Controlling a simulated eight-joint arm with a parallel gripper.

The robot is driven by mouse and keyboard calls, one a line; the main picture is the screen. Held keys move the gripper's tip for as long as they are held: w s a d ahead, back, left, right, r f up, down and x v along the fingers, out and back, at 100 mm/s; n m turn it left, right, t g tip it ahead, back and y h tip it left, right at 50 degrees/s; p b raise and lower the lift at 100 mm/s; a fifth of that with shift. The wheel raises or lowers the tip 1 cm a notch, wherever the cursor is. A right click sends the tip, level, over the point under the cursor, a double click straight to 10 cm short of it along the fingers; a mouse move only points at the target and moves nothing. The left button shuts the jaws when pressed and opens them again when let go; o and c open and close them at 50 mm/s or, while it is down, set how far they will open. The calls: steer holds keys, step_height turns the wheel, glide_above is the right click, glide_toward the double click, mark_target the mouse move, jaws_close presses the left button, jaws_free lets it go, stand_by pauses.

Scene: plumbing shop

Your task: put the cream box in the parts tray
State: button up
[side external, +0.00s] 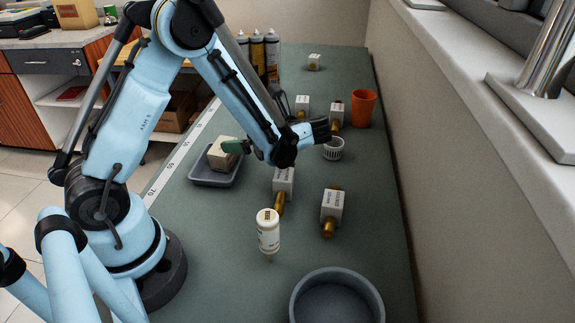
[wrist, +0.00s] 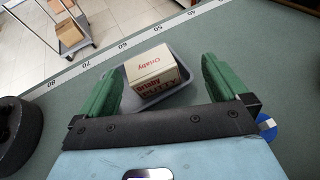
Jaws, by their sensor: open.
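The cream box (side external: 221,155) sits inside the shallow grey parts tray (side external: 209,179), seemingly resting on its floor. In the wrist view the cream box (wrist: 152,66), with dark red lettering, stands within the tray rim (wrist: 184,84). My gripper (wrist: 161,67) is open, its green fingers spread to the left and right of the box with gaps on both sides. In the side external view my gripper (side external: 241,148) is just beside the box's upper right; the arm hides part of it.
A grey round bowl (side external: 337,297) is at the front. Dark cartridges (side external: 257,52) stand behind. Bench left of the bottle is clear.

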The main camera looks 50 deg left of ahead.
steer(key=s+d+r+n+t+h, duration=0.1)
steer(key=d+r+n+t+h, duration=0.2)
steer(key=d+n+t+h, duration=0.3)
steer(key=s+d+r+n+t+h, duration=0.1)
steer(key=d+r+n+t+h, duration=0.3)
steer(key=d+n+t+h, duration=0.2)
steer(key=shift+d+n, duration=0.8)
steer(key=shift+d, duration=0.45)
